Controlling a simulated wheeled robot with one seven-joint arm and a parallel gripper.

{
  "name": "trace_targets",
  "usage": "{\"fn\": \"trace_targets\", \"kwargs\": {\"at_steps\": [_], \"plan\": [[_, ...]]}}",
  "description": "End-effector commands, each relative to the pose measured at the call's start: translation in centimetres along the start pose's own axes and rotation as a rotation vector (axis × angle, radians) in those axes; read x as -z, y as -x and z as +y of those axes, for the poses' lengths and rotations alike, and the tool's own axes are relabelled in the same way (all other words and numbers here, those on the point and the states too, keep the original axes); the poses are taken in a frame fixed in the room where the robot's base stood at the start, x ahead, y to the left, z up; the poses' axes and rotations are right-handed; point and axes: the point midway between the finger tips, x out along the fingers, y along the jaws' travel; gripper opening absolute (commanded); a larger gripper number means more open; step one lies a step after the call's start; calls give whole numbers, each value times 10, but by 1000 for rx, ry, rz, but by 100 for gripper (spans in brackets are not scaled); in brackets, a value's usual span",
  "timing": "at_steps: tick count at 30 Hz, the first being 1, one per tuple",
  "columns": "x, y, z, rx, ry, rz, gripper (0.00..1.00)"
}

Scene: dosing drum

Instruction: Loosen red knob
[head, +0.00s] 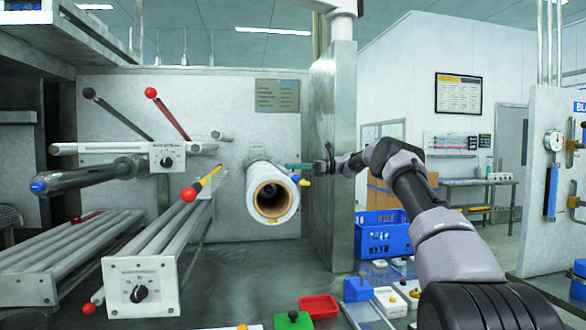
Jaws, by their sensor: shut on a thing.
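Several red knobs show, and I cannot tell which one the task means. One red ball knob (150,92) tops a dark red lever at the upper left. A larger red knob (188,194) ends a yellow rod, left of the film roll (272,195). A small red knob (89,308) sits at the lower left. My gripper (316,166) is small and far off, just right of the roll, pointing left. It appears shut on a slim green bar (299,167). The fingertips are too small to make out. No red knob shows at the gripper.
A blue knob (295,178) and a yellow knob (305,182) sit just below the green bar. A blue crate (383,233), red tray (319,306) and small boxes crowd the bench below.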

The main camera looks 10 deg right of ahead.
Motion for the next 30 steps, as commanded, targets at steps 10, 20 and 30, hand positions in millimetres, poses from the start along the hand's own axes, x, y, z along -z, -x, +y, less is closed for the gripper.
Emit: {"fn": "trace_targets", "kwargs": {"at_steps": [10,20,30], "plan": [[-1,0,0,-4,2,0,0],[-1,0,0,-4,2,-1,64],[0,23,-1,-1,1,-1,64]]}}
